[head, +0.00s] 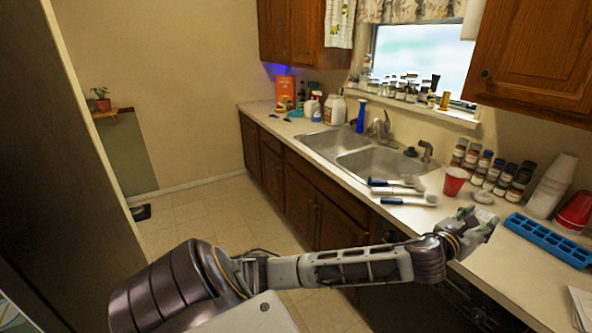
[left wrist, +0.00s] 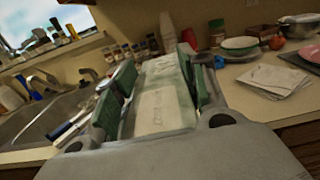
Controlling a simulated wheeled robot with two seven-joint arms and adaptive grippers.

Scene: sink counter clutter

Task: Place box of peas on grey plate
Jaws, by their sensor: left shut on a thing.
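My left gripper (head: 476,226) reaches over the counter's front edge, near the red cup, in the head view. In the left wrist view its fingers (left wrist: 158,92) are shut on a pale box with green parts (left wrist: 160,108), seemingly the box of peas; its print is too blurred to read. The box cannot be made out clearly in the head view. No plate shows in the head view. In the left wrist view a greyish dish (left wrist: 300,18) is at the far right, but I cannot tell if it is the grey plate. My right gripper is in neither view.
A red cup (head: 455,181), brushes (head: 405,200), spice jars (head: 497,174), stacked white cups (head: 551,187) and a blue ice tray (head: 548,240) crowd the counter by the sink (head: 372,160).

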